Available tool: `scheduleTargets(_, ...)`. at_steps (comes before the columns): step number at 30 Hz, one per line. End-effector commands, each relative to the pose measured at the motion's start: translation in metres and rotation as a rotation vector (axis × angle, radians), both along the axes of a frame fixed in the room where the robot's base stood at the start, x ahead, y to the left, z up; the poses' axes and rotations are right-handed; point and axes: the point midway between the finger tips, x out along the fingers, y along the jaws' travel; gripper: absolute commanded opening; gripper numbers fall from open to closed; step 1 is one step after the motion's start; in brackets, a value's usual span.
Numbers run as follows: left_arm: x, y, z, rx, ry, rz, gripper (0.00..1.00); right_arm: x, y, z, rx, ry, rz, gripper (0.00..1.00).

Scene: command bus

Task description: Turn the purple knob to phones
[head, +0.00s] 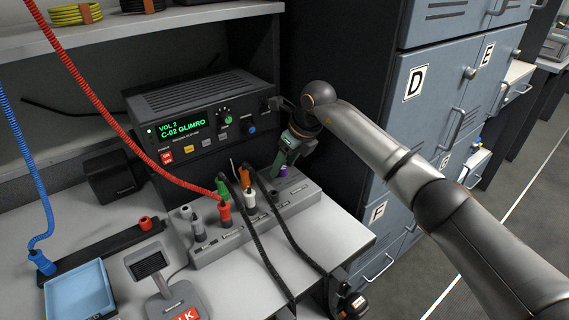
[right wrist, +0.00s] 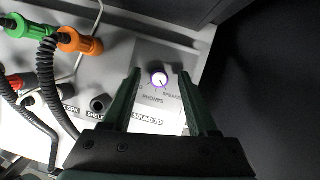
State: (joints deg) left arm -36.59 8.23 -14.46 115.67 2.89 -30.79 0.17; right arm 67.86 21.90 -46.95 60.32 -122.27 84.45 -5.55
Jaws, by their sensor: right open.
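The purple knob (head: 284,171) stands at the right end of the grey sloped jack panel (head: 311,190), below my right gripper (head: 290,146). My right gripper (right wrist: 161,92) is open. Its two dark green fingers are on the left and right of the knob in the picture, with gaps on both sides. I cannot tell for sure which label the knob's mark points at. My left gripper is not in view.
The radio (head: 205,118) stands behind. Blue-grey lockers (head: 440,90) rise to the right.

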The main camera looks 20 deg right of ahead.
Motion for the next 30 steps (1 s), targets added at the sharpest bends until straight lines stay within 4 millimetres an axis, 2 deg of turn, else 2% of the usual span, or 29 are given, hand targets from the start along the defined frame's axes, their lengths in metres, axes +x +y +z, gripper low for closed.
scheduleTargets(7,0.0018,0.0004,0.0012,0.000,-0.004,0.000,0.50,0.0001,0.0002,-0.0005,0.000,0.000,0.000,0.58)
scheduleTargets(22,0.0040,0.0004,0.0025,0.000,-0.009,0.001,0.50,0.0000,0.0001,0.0000,0.001,0.000,0.000,0.02)
scheduleTargets(30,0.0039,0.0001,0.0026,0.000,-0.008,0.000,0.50,0.0000,0.0002,0.0002,0.001,0.000,0.000,0.00)
